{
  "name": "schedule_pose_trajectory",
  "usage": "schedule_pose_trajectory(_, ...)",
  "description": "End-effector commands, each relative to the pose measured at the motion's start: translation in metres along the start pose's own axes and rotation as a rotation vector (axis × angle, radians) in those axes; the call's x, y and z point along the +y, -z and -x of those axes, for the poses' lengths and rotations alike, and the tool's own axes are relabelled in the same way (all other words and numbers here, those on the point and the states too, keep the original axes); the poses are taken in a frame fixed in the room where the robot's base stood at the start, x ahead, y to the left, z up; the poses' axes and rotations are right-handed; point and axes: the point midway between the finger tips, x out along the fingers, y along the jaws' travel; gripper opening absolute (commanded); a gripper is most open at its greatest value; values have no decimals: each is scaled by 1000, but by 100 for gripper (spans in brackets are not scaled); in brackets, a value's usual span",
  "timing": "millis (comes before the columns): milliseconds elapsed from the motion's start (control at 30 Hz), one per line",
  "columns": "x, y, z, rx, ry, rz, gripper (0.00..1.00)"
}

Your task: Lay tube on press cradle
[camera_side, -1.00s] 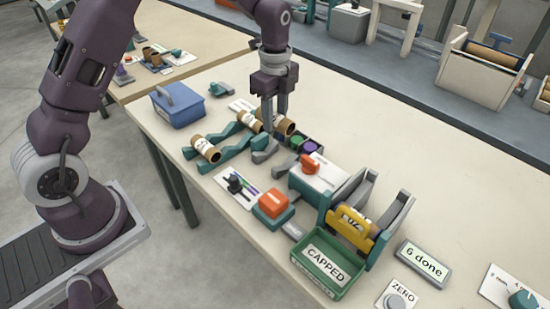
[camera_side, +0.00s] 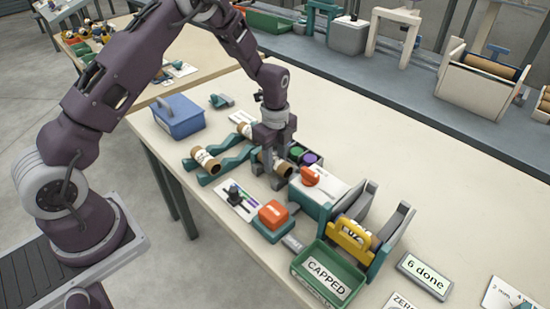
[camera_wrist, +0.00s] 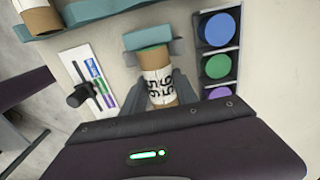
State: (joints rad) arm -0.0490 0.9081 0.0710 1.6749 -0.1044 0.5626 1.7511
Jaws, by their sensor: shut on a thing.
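My gripper (camera_side: 270,170) is shut on a brown cardboard tube (camera_side: 285,168) with a white label, low over the bench. In the wrist view the tube (camera_wrist: 158,78) shows its printed label between the fingers. In the side view the fingers hide most of the cradle. The tube is in line with the cradle; whether it touches it I cannot tell.
Two more tubes lie on the wavy teal rack (camera_side: 232,165). Coloured caps sit in a dark tray (camera_side: 309,157) to the right. A white and teal machine with an orange knob (camera_side: 311,176), a red button box (camera_side: 273,213) and a green CAPPED bin (camera_side: 328,276) stand nearer the camera.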

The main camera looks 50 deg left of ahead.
Motion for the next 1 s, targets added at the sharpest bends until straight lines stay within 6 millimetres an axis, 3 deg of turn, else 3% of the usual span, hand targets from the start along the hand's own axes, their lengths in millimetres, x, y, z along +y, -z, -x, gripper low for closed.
schedule_pose_trajectory(267, 0, 0, -7, 0, 0, 0, 0)
schedule_pose_trajectory(300, 0, 0, -7, 0, 0, 0, 37)
schedule_pose_trajectory(400, 0, 0, -6, 0, 0, 0, 56)
schedule_pose_trajectory(767, 0, 0, -1, 0, 2, 0, 57)
schedule_pose_trajectory(867, -1, 0, 18, 0, 5, 0, 57)
schedule_pose_trajectory(1000, -1, 0, 60, 0, 6, 0, 57)
